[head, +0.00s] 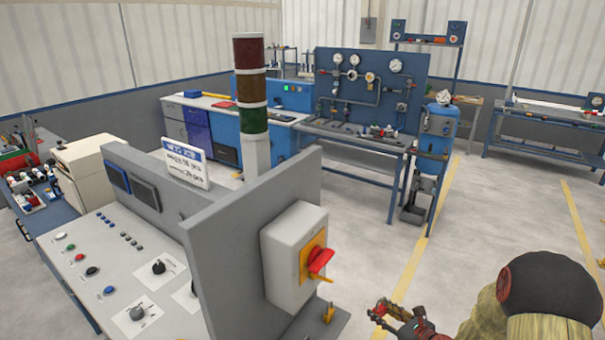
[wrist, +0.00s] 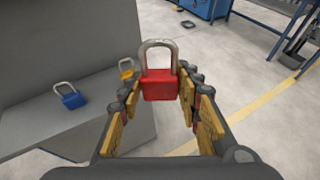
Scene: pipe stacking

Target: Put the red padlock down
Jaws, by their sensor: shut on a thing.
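The red padlock (wrist: 160,88) is between the fingertips of my gripper (wrist: 161,92) in the wrist view, its silver shackle pointing up in the picture. My gripper is shut on its red body. A blue padlock (wrist: 71,100) and a yellow padlock (wrist: 126,74) are on the grey ledge (wrist: 40,125), left of and beyond my gripper in the wrist view. The yellow padlock also shows in the head view (head: 328,314).
A grey panel (head: 225,260) carries a box with a red rotary switch (head: 319,261) above the ledge. The control console (head: 110,265) lies left of it. Open floor (head: 365,250) with a yellow line is on the right. Workbenches stand farther back.

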